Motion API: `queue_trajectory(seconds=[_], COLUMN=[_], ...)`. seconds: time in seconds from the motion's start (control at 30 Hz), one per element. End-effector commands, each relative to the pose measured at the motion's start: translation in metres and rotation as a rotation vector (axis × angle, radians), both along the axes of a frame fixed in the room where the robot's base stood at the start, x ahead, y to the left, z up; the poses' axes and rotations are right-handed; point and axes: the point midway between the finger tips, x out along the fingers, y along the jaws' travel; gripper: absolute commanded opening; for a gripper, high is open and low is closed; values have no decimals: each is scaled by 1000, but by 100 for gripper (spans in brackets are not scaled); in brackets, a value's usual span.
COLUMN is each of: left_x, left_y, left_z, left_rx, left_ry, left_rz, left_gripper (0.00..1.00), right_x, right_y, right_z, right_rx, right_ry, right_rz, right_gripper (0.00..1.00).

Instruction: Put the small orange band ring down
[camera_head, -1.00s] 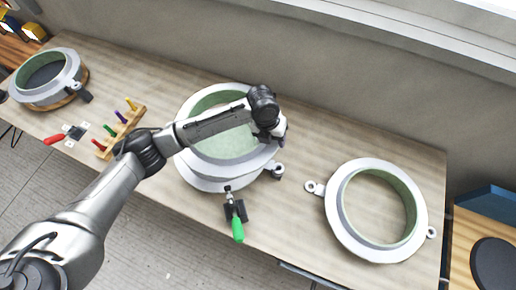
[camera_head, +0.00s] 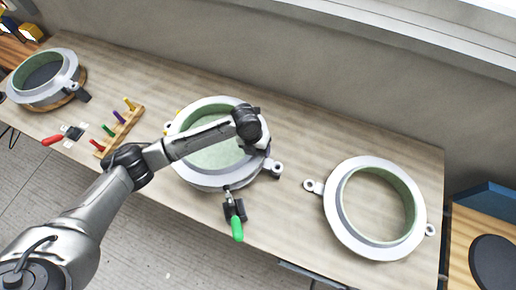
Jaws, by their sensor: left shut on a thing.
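A pale grey ring (camera_head: 212,101) with a green inner wall is at mid-table. My left gripper (camera_head: 262,142) is shut on its right-hand rim, fingers pointing down and mostly hidden by my wrist. The ring lies level at the lower round mould part, which is almost wholly covered; I cannot tell whether they touch fully. No orange band shows on the held ring. A lug (camera_head: 277,168) sticks out at the right. My right gripper is not in view.
A green-handled clamp (camera_head: 236,226) stands at the front of the mould, with a yellow bit at its back left. Another ring (camera_head: 346,234) lies right. A peg rack (camera_head: 122,130), red-handled clamp (camera_head: 54,140) and another mould (camera_head: 44,98) are left.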

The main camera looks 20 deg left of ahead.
Motion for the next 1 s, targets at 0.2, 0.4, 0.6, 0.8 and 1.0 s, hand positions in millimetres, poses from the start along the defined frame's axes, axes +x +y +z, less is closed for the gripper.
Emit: queue_trajectory(seconds=[0.2, 0.4, 0.6, 0.8, 1.0], left_x=[1, 0, 0, 0, 1], left_y=[0, 0, 0, 0, 2], left_z=[2, -2, -2, -2, 8], left_rx=[0, 0, 0, 0, -1], left_ry=[-3, 0, 0, 0, -2], left_rz=[0, 0, 0, 0, 0], left_gripper=[4, 58, 77, 78, 78], right_x=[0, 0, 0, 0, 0], right_y=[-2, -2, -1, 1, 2], right_z=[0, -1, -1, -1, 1], right_rx=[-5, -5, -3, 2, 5], right_ry=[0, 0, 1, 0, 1], right_rz=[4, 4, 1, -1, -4], right_gripper=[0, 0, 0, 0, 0])
